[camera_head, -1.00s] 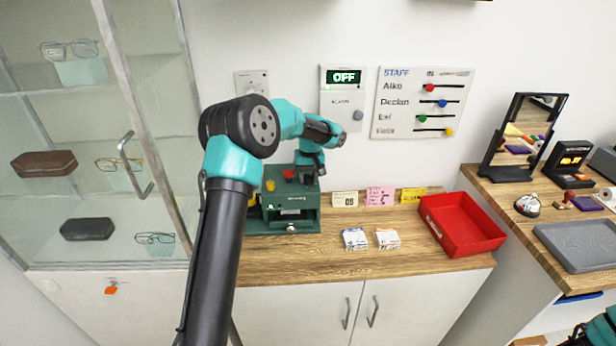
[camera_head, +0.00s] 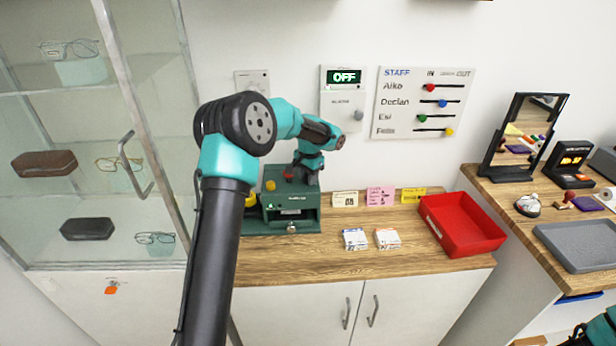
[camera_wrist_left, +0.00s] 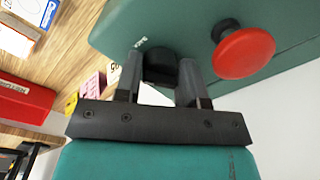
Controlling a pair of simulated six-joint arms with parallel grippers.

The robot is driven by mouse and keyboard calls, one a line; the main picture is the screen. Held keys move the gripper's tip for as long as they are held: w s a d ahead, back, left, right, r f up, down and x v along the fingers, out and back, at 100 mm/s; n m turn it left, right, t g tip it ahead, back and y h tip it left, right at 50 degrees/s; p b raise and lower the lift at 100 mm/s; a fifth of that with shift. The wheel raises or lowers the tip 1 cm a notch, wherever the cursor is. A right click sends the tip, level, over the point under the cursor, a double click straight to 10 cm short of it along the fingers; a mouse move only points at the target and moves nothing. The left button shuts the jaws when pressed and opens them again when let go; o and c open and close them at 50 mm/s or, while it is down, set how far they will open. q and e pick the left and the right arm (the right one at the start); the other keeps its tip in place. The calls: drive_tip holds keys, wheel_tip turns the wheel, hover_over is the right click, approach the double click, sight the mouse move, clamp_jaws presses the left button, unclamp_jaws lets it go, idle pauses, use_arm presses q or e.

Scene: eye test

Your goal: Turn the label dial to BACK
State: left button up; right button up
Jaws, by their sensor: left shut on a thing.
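The green label machine (camera_head: 262,226) stands on the wooden counter against the wall; its top also shows in the left wrist view (camera_wrist_left: 180,22). My left gripper (camera_head: 303,176) is over its top, and the arm's wrist partly covers that area. In the left wrist view my left gripper (camera_wrist_left: 160,75) has one finger on each side of the dark dial (camera_wrist_left: 160,67) and is shut on it. Small white lettering sits beside the dial, upside down and hard to read. The dial's pointer is not clear.
A red button (camera_wrist_left: 245,53) stands close beside the fingers. A yellow knob (camera_head: 270,185) is on the machine too. Cards (camera_head: 380,196), small boxes (camera_head: 387,238) and a red tray (camera_head: 450,242) lie to the right. A glass cabinet (camera_head: 165,110) stands at left.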

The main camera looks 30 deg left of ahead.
use_arm(q)
drive_tip(key=m, duration=0.5)
drive_tip(key=shift+d, duration=0.1)
drive_tip(key=shift+m, duration=0.4)
drive_tip(key=o, duration=0.9)
drive_tip(key=r, duration=1.7)
drive_tip(key=shift+s+d+r, duration=0.2)
drive_tip(key=shift+s+d, duration=0.15)
